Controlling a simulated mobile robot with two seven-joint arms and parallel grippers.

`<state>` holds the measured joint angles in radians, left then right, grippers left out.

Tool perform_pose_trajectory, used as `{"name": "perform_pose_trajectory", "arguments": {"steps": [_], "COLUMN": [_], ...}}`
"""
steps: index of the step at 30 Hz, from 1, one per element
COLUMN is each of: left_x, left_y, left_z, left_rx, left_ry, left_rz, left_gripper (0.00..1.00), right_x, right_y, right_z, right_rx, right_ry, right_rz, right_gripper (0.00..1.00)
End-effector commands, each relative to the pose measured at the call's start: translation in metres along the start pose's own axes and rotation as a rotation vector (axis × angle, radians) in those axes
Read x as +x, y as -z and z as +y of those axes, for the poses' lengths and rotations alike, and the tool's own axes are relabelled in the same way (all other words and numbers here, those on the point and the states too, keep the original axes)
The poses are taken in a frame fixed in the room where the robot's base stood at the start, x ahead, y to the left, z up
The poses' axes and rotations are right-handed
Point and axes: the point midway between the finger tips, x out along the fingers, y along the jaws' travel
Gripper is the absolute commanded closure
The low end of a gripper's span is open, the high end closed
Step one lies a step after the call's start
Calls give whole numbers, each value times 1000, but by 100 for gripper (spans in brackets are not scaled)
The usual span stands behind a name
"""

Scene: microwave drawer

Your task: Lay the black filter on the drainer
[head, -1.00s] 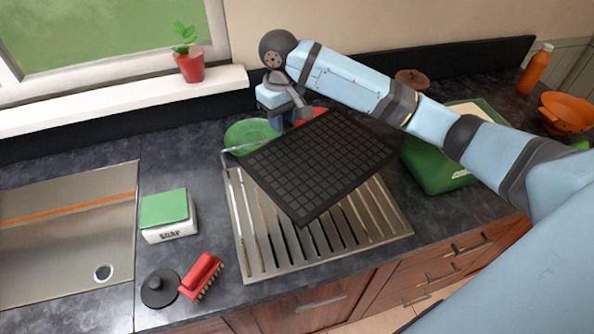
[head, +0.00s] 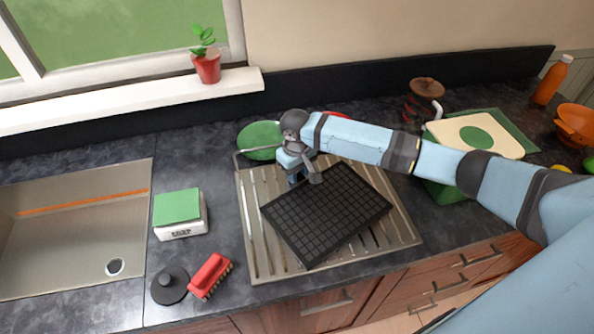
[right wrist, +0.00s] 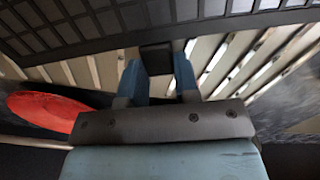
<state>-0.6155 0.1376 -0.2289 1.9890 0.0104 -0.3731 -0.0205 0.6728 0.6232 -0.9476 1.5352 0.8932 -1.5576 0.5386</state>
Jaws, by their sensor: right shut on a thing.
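The black filter (head: 328,211) is a flat dark panel with a grid pattern. In the head view it is over the metal drainer (head: 251,238), turned at an angle to its slats. It is low over or touching the slats; I cannot tell which. My right gripper (head: 305,180) is at the filter's back-left edge. In the right wrist view the gripper's blue fingers (right wrist: 158,75) are shut on a small dark tab at the edge of the filter (right wrist: 120,20). The drainer's pale slats (right wrist: 225,60) show beneath. My left gripper is not in view.
A green plate (head: 260,138) and a red plate (right wrist: 45,109) stand behind the drainer.

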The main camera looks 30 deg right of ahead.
Motion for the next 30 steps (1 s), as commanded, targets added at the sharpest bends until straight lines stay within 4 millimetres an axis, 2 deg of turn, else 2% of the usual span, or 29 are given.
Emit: {"name": "perform_pose_trajectory", "arguments": {"steps": [9,10,12,13,23,26,30], "left_x": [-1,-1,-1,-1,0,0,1], "left_y": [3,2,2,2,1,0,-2], "left_z": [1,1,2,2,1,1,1], "left_rx": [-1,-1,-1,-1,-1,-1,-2], "left_ry": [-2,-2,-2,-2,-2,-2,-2], "left_rz": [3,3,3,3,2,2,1], "left_gripper": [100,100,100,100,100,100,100], "right_x": [1,2,2,2,-3,-14,-43], "right_y": [0,0,0,0,0,1,2], "right_z": [0,0,0,0,0,0,0], "right_rx": [-1,-1,-1,-1,-1,-1,-2], "right_ry": [0,0,0,0,0,0,0], "right_rz": [0,1,1,1,2,2,5], "right_gripper": [100,64,48,45,45,45,45]}}
